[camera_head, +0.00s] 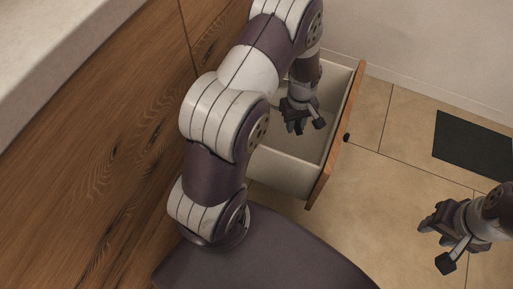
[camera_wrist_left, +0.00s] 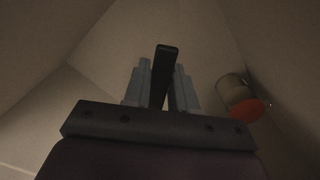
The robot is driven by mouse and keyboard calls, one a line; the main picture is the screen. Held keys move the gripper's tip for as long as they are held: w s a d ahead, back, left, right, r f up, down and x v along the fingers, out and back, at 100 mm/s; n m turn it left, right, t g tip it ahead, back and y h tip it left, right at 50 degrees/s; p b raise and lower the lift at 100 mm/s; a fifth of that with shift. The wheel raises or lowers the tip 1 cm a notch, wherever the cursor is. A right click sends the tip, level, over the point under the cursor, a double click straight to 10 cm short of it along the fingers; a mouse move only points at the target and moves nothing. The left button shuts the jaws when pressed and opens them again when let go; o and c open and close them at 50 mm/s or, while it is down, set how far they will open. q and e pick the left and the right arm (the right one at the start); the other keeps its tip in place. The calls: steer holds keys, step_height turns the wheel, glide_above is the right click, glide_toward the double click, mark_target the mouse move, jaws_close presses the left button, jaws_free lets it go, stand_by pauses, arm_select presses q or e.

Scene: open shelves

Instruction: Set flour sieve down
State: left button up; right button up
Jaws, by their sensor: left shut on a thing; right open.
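My left gripper (camera_head: 299,116) is down inside the open drawer (camera_head: 284,170). In the left wrist view its fingers (camera_wrist_left: 162,88) are shut on a narrow dark bar (camera_wrist_left: 165,62), which looks like the handle of the flour sieve. The rest of the sieve is hidden from both views. A small metallic cylinder with an orange-red end (camera_wrist_left: 240,98) shows to the right of the fingers, apart from them, in the left wrist view. My right gripper (camera_head: 447,222) is open and empty above the floor at the right.
A wooden cabinet face (camera_head: 90,150) fills the left, under a pale counter (camera_head: 60,50). A dark mat (camera_head: 474,147) lies on the tiled floor (camera_head: 400,130), which is otherwise clear.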

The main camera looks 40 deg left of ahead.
arm_select(q)
steer(key=shift+n, duration=0.5)
step_height(320, 180, down, 15)
steer(key=b, duration=0.9)
steer(key=shift+s+a+b, duration=0.1)
steer(key=shift+a+b, duration=0.05)
steer(key=shift+b, duration=0.15)
steer(key=shift+r, duration=0.2)
steer(key=shift+f, duration=0.2)
steer(key=o, duration=0.9)
steer(key=shift+o, duration=0.2)
arm_select(e)
step_height(320, 180, down, 12)
steer(key=shift+r, duration=0.1)
